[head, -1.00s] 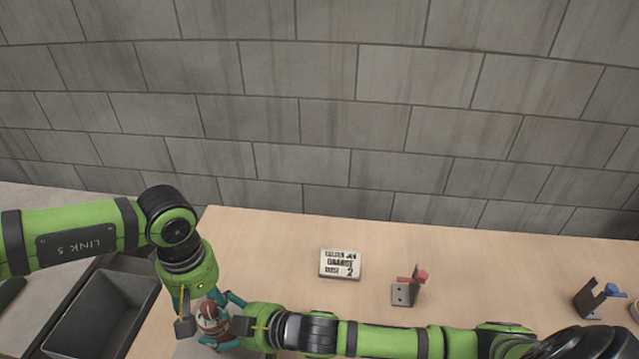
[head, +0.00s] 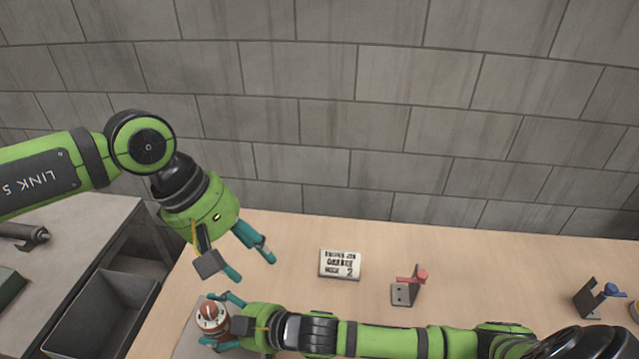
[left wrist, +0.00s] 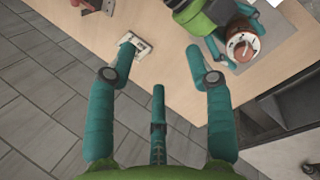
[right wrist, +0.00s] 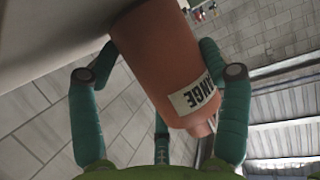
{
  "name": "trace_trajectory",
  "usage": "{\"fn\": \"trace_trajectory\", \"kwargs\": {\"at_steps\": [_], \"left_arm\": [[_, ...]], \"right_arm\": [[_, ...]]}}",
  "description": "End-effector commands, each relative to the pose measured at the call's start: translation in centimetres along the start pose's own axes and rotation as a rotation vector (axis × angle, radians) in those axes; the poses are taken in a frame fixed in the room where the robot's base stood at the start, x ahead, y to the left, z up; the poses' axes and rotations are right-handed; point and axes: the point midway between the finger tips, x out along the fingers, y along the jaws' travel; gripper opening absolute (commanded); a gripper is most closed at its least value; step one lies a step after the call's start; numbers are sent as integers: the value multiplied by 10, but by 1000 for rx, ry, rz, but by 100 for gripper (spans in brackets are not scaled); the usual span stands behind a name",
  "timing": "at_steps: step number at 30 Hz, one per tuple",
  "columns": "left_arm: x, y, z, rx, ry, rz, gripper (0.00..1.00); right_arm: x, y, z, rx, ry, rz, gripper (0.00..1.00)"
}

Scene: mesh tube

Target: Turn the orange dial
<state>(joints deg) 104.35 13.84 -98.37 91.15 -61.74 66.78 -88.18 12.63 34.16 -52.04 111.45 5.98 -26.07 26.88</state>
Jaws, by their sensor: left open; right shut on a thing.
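The orange dial (head: 209,312) stands on a grey plate at the front left of the wooden table. Its top has a white ring around an orange-brown knob, which also shows in the left wrist view (left wrist: 241,45). In the right wrist view its orange body (right wrist: 158,60) carries a label reading "ORANGE". My right gripper (head: 222,319) is shut on the body from the right side. My left gripper (head: 252,270) is open and empty, above and to the right of the dial and apart from it.
A red lever on a bracket (head: 404,293) stands right of the sign. A blue lever on a bracket (head: 590,300) is farther right. A grey bin (head: 98,315) lies left of the table. The brick wall (head: 400,120) rises behind. The table's back middle is clear.

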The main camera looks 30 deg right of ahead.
Motion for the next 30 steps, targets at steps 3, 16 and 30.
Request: {"fn": "trace_trajectory", "kwargs": {"at_steps": [3, 16, 30], "left_arm": [[0, 18, 15, -45, -69, 81, 53], [-22, 86, 61, -255, -331, 364, 53], [-45, 120, 76, -392, -474, 503, 53]], "right_arm": [[0, 0, 1, 0, -2, 1, 40], [0, 1, 1, -1, -2, 2, 40], [0, 1, 1, -1, -2, 2, 40]]}}
